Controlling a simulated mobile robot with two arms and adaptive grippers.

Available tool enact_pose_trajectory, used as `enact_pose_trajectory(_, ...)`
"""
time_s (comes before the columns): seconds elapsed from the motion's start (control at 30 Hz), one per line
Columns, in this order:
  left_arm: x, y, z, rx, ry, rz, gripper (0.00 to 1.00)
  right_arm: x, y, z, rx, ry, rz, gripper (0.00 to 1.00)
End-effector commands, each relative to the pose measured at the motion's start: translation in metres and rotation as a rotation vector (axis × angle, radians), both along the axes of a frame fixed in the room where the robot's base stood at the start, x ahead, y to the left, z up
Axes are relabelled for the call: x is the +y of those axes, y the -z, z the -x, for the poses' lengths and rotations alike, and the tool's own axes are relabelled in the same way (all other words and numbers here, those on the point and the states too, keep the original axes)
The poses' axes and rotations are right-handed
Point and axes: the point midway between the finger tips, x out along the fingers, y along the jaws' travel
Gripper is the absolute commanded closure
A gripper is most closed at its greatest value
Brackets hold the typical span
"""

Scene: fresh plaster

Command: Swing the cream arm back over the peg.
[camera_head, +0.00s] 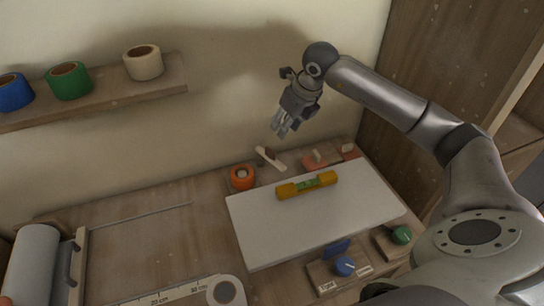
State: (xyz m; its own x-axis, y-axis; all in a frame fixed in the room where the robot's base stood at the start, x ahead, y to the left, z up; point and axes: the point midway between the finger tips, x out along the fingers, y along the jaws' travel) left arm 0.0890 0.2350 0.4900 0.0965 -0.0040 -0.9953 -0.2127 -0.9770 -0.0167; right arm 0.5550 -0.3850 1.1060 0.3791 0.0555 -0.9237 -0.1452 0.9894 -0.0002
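The cream arm (266,155) is a short, pale bar behind the work board, with a dark brown part near its middle. It slants down to the right. An orange ring-shaped roll (236,184) sits just left of and in front of it. A pale round post shows in the ring's middle and looks like the peg (242,174). The cream arm lies beside this post, not over it. My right gripper (284,133) hangs above and slightly right of the cream arm, apart from it. Its fingers look spread and empty. My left gripper is out of view.
A shelf (105,98) with tape rolls is on the wall. Blue (345,267) and green (402,234) knobs are in front. A pale roll (32,262) is at left.

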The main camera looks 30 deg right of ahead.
Motion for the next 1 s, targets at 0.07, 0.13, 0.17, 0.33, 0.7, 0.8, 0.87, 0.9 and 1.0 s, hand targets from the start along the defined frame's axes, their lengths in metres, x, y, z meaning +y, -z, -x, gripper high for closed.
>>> enact_pose_trajectory(0.07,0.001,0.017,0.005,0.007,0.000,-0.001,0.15,0.000,0.017,0.000,0.000,0.000,0.000,0.66)
enact_pose_trajectory(0.13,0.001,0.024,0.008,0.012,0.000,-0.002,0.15,0.000,0.024,0.000,0.000,0.000,0.000,0.66)
enact_pose_trajectory(0.17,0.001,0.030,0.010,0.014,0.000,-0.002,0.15,0.000,0.029,0.000,0.000,0.000,0.000,0.66)
enact_pose_trajectory(0.33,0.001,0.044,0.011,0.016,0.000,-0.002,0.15,0.000,0.043,0.000,0.000,0.000,0.000,0.66)
enact_pose_trajectory(0.7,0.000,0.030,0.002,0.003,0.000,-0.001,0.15,0.003,0.080,-0.015,0.006,0.000,-0.004,0.66)
enact_pose_trajectory(0.8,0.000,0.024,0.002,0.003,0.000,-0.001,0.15,0.005,0.099,-0.022,0.004,0.001,-0.003,0.66)
enact_pose_trajectory(0.87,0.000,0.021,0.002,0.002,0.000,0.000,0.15,0.006,0.109,-0.027,0.004,0.000,-0.004,0.66)
enact_pose_trajectory(0.9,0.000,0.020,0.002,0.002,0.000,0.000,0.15,0.006,0.115,-0.029,0.003,0.000,-0.003,0.66)
enact_pose_trajectory(1.0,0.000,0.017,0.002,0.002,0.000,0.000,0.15,0.006,0.128,-0.035,0.002,0.001,-0.003,0.66)
